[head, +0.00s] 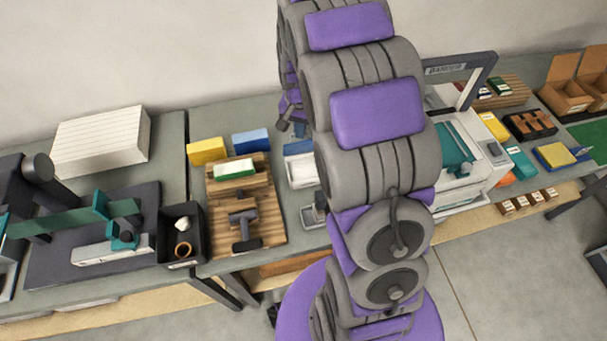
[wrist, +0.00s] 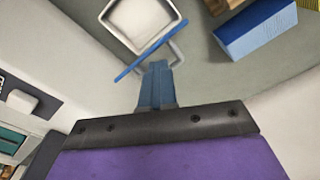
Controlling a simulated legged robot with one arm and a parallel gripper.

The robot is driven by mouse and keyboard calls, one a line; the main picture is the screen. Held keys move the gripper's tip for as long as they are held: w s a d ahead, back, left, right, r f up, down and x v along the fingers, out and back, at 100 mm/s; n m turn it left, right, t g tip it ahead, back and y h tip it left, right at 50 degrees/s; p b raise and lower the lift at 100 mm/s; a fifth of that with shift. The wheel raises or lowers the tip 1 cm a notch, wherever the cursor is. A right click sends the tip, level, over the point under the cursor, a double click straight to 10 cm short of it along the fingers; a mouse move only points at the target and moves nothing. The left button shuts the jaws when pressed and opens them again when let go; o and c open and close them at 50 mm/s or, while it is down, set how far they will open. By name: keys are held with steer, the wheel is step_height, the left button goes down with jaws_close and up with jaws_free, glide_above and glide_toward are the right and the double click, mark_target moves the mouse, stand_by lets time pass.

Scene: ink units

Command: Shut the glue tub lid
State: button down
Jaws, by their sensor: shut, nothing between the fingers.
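The glue tub appears to be the open white square container (wrist: 140,18) at the top of the wrist view. It also shows in the head view (head: 303,172), partly behind my arm. A thin blue-edged lid (wrist: 135,63) runs along its near side, seen nearly edge-on and standing up from the opening. My gripper (wrist: 157,68) is shut and empty, its blue fingers pointing at the lid's outer face. The fingertips look very close to the lid; I cannot tell whether they touch. In the head view my arm hides most of the gripper.
A blue block (head: 251,141) and a yellow block (head: 207,151) stand left of the tub. A wooden board (head: 268,202) with a dark tool lies in front of them. A black bin (head: 182,236) is farther left. A white machine (head: 463,165) stands right of my arm.

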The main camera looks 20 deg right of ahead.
steer(key=s+a+f, duration=0.1)
steer(key=s+f, duration=0.2)
steer(key=s, duration=0.1)
steer(key=w+d+f+g+p, duration=0.1)
steer(key=w+d, duration=0.1)
steer(key=w, duration=0.4)
steer(key=r+p, duration=0.1)
steer(key=r, duration=0.1)
steer(key=a+r+p, duration=0.1)
steer(key=r, duration=0.2)
steer(key=s+r+p, duration=0.1)
steer(key=r, duration=0.1)
steer(key=shift+a+r, duration=0.15)
steer(key=shift+r, duration=0.25)
steer(key=shift+w+a+r, duration=0.15)
steer(key=shift+a+r, duration=0.05)
steer(key=shift+r, duration=0.05)
steer(key=shift+d, duration=0.75)
steer(key=shift+a, duration=0.15)
steer(key=shift+w+a+r, duration=0.1)
steer(key=shift+a, duration=0.3)
steer(key=shift+d, duration=0.1)
steer(key=shift+d, duration=0.25)
